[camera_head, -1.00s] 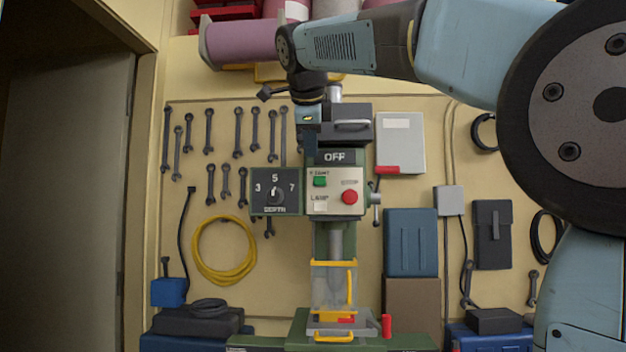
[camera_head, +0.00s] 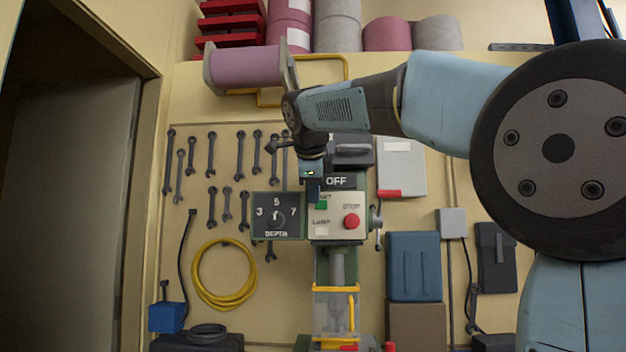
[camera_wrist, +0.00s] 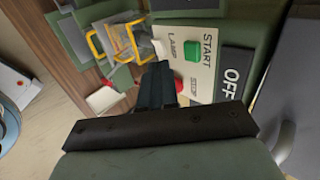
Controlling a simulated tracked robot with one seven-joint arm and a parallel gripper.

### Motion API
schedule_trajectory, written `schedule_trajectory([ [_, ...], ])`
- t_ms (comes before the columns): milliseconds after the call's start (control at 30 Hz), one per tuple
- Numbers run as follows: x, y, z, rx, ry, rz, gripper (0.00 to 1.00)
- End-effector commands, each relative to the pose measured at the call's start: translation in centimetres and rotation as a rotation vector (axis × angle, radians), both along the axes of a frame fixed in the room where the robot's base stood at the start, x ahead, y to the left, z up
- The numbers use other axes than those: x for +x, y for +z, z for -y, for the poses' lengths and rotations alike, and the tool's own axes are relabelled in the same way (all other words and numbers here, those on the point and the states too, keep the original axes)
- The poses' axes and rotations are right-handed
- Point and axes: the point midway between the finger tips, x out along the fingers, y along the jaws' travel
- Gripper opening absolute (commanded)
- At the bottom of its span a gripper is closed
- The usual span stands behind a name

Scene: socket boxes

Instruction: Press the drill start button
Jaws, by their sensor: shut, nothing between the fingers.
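The drill (camera_head: 337,265) stands against the pegboard, with a cream control panel (camera_head: 335,230) and a dark display reading OFF (camera_head: 336,181). The green start button (camera_head: 321,205) is at the panel's upper left, partly behind my gripper (camera_head: 313,196) in the head view. In the wrist view the green button (camera_wrist: 191,52) shows under the word START, just beyond my shut fingertips (camera_wrist: 160,68). I cannot tell whether they touch the panel. The red stop button (camera_head: 351,222) is at the right of the panel; in the wrist view it is partly hidden by my fingers.
A depth dial box (camera_head: 278,216) adjoins the panel on the left. A clear guard with yellow edges (camera_head: 334,310) is below. Wrenches and a yellow cable coil (camera_head: 224,274) hang at left; a blue case (camera_head: 414,266) is at right.

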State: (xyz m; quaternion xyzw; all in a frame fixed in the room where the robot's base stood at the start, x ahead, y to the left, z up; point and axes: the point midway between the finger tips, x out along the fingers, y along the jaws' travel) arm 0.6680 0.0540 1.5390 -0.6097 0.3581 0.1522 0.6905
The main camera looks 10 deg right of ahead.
Motion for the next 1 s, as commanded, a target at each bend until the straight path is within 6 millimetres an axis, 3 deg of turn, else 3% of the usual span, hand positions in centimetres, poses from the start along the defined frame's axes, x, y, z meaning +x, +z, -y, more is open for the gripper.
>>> schedule_trajectory([
  [167, 2.2, -2.2, 0.7, 0.000, -0.001, -0.003, 0.00],
  [433, 5.3, -2.1, 1.7, 0.001, -0.001, -0.001, 0.00],
  [1000, 6.2, -2.0, 2.0, 0.000, 0.000, -0.001, 0.00],
])
